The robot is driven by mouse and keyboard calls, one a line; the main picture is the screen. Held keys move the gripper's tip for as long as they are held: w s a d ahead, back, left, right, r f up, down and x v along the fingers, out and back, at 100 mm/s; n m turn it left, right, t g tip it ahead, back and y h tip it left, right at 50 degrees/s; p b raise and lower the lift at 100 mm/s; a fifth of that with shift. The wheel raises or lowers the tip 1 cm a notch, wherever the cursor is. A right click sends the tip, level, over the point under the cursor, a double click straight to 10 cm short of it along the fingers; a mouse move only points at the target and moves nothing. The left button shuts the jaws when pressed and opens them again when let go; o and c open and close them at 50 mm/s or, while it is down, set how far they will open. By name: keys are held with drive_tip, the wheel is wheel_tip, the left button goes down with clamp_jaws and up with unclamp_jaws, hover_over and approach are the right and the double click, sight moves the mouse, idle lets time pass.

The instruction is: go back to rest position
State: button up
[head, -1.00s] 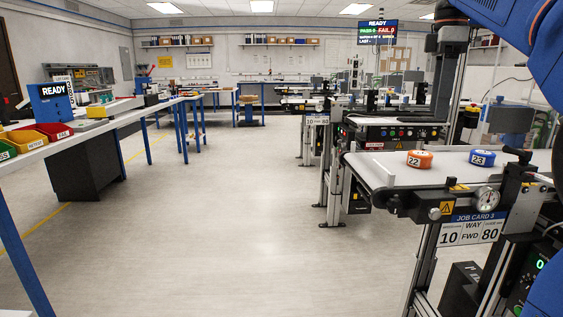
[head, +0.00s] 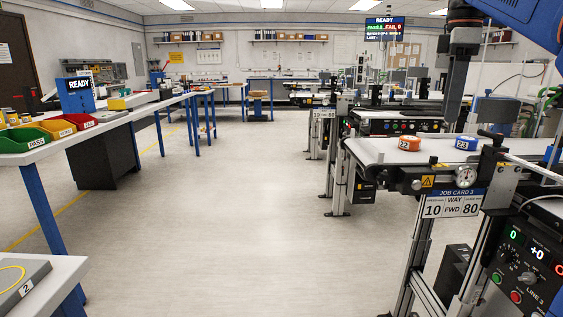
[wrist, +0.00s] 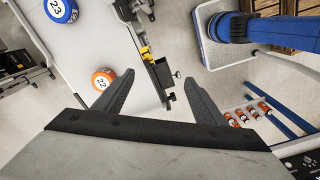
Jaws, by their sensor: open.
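My gripper (wrist: 160,92) shows in the wrist view with its two dark fingers spread apart and nothing between them. It is above the edge of a belt conveyor (wrist: 100,35). On that belt lie an orange puck marked 22 (wrist: 103,79), left of the fingers, and a blue puck marked 23 (wrist: 61,10), farther off at the top left. The head view also shows the orange puck (head: 410,143) and the blue puck (head: 467,143) on the conveyor at the right. Part of my arm crosses the top right there, and the fingers are not clearly seen.
A job card (head: 453,204) and control box (head: 528,255) are on the near conveyor's front. A long bench at the left holds green, yellow and red bins (head: 55,128). A grey block with a yellow cable (head: 20,285) is at the lower left. The middle floor (head: 245,210) is clear.

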drive_tip(key=s+a+f+m+t, duration=0.1)
drive_tip(key=s+f+m, duration=0.3)
drive_tip(key=f, duration=0.9)
drive_tip(key=s+a+f+m+t, duration=0.2)
drive_tip(key=s+a+f+m, duration=0.2)
drive_tip(key=s+f, duration=0.6)
drive_tip(key=s+a+f+m+t, duration=0.1)
drive_tip(key=s+f+m, duration=0.3)
drive_tip(key=f, duration=1.2)
drive_tip(key=s+a, duration=0.1)
drive_tip(key=s, duration=0.3)
drive_tip(key=shift+a+f+t, duration=0.15)
drive_tip(key=shift+a+t, duration=0.05)
drive_tip(key=shift+t, duration=0.1)
